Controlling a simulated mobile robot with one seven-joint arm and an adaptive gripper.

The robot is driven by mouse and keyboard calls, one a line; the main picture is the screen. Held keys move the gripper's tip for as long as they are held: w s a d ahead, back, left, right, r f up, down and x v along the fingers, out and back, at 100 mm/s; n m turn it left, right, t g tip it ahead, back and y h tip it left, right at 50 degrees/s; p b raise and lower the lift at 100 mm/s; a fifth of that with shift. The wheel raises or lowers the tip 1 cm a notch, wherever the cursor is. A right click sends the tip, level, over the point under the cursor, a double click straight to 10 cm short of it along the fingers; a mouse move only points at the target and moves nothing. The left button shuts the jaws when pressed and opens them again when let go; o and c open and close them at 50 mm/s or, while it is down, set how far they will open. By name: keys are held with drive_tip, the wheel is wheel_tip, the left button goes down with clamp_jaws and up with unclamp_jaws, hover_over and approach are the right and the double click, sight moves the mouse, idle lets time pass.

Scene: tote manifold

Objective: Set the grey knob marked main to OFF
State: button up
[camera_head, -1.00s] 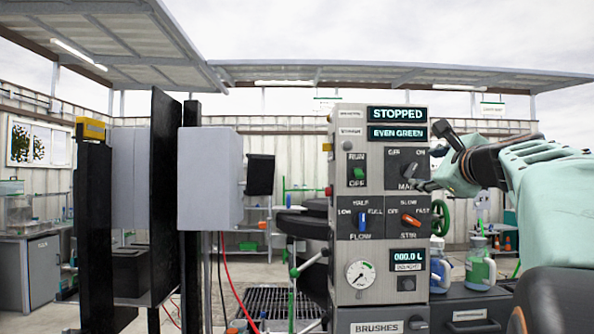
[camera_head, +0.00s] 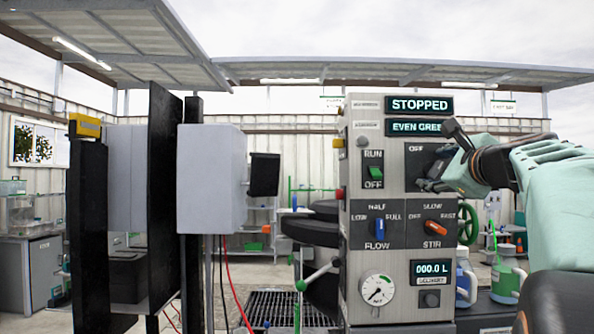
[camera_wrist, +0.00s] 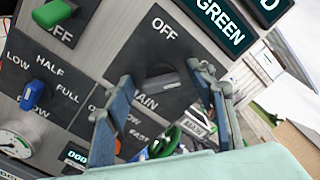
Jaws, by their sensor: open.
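The dark grey main knob (camera_wrist: 160,82) sits on its black panel in the wrist view, with OFF printed at one upper corner and ON at the other. Its bar appears to point toward ON, which is partly covered by a finger. My gripper (camera_wrist: 173,86) is open, with one finger on each side of the knob; I cannot tell whether either touches it. In the head view my gripper (camera_head: 447,168) is in front of the main panel and hides most of the knob and its ON and MAIN lettering.
The same console holds a green run switch (camera_head: 375,172), a blue flow knob (camera_head: 380,228) and an orange stir knob (camera_head: 433,227) close below. Displays read STOPPED (camera_head: 419,105) and EVEN GREEN (camera_head: 416,127). A grey box (camera_head: 212,180) stands left.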

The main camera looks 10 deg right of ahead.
drive_tip(key=c, duration=1.2)
drive_tip(key=shift+o, duration=0.2)
drive_tip(key=shift+b, duration=0.3)
drive_tip(key=n+b, duration=0.2)
drive_tip(key=n, duration=0.1)
drive_tip(key=shift+a+f+b, duration=0.15)
drive_tip(key=shift+f+b, duration=0.05)
drive_tip(key=shift+b, duration=0.1)
drive_tip(key=n+b, duration=0.3)
drive_tip(key=n, duration=0.1)
drive_tip(key=shift+f+n, duration=0.15)
drive_tip(key=shift+n, duration=0.15)
drive_tip(key=n+b, duration=0.2)
drive_tip(key=n, duration=0.1)
drive_tip(key=shift+b, duration=0.3)
drive_tip(key=shift+n+b, duration=0.65)
drive_tip(key=shift+n, duration=1.15)
